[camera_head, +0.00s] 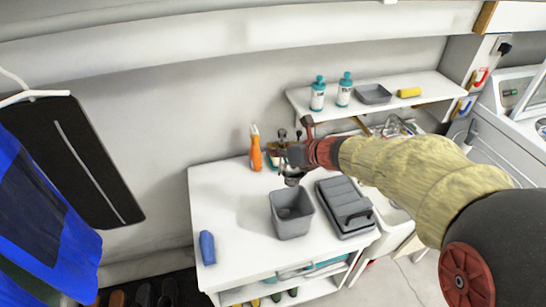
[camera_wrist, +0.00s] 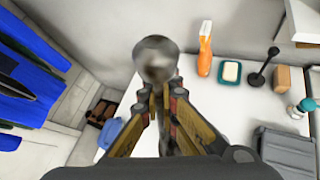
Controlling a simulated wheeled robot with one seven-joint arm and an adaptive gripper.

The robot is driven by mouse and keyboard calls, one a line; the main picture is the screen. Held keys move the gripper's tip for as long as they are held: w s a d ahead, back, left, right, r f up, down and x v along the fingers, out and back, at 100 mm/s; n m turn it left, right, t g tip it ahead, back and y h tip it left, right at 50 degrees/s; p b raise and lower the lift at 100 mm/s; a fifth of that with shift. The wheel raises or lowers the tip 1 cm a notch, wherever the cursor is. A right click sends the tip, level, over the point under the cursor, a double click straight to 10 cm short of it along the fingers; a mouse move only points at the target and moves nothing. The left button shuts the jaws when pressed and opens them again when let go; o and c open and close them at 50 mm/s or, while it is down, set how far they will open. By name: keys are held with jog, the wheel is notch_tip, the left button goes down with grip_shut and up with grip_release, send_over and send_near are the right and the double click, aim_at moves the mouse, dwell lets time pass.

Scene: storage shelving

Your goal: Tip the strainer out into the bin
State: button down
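A small round metal strainer (camera_wrist: 155,58) shows just past my fingertips in the wrist view, its handle running back between the fingers. My gripper (camera_wrist: 162,100) is shut on that handle. In the head view my gripper (camera_head: 290,156) is above the back of the white counter, with the dark strainer bowl (camera_head: 293,180) beneath it. The grey open bin (camera_head: 291,222) stands upright on the counter, in front of and below the strainer. I cannot see what is in the strainer or the bottom of the bin. The bin is not clearly visible in the wrist view.
A grey lidded container (camera_head: 345,208) stands right of the bin. A blue object (camera_head: 207,247) is at the front left. A wall shelf (camera_head: 300,98) holds bottles.

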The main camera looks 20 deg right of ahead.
jog(key=shift+s+a+r+n+t+h+b, duration=0.15)
jog(key=shift+s+r+n+t+b, duration=0.25)
jog(key=shift+b, duration=1.9)
jog(key=shift+s+a+n+t+h+b, duration=0.25)
jog(key=shift+t+b, duration=0.35)
jog(key=shift+b, duration=1.7)
jog(key=shift+w+r+b, duration=0.1)
jog(key=shift+r+b, duration=0.1)
jog(key=shift+b, duration=0.1)
jog(key=shift+d, duration=0.1)
